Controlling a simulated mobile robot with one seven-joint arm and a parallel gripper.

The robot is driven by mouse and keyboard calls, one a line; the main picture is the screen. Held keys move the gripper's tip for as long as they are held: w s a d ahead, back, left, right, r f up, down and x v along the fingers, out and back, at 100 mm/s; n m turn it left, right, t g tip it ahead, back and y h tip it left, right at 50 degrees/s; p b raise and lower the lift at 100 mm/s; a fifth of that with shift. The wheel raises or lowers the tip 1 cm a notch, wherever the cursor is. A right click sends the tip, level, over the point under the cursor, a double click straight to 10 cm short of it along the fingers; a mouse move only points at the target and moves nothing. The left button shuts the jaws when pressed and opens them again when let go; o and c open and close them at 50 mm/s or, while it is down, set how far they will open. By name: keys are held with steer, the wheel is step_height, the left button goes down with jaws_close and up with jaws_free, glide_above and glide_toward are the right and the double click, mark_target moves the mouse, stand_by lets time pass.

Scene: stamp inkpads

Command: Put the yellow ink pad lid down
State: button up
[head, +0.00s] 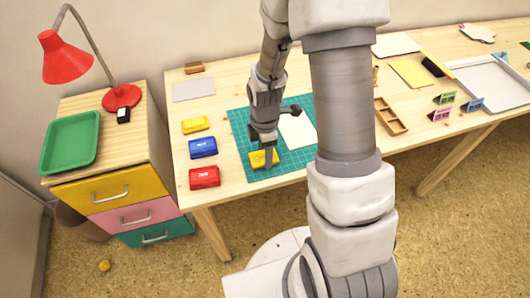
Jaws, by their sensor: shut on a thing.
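My gripper (269,158) points down over the green cutting mat and is shut on a yellow piece that looks like the yellow ink pad lid (257,160). The lid is at or just above the lower part of the mat; I cannot tell whether it touches. The gripper hides part of the lid. A yellow ink pad piece (195,125) lies on the table left of the mat. Below it are a blue ink pad (202,147) and a red ink pad (204,177).
The green cutting mat (240,125) bears a white sheet (297,130) on its right. A grey sheet (194,90) and a small wooden block (194,68) lie behind. A wooden tray (391,116) is at right. My arm hides the table's middle. Bare wood shows between the pads and mat.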

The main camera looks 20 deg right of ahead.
steer(key=shift+r, duration=0.1)
steer(key=o, duration=1.3)
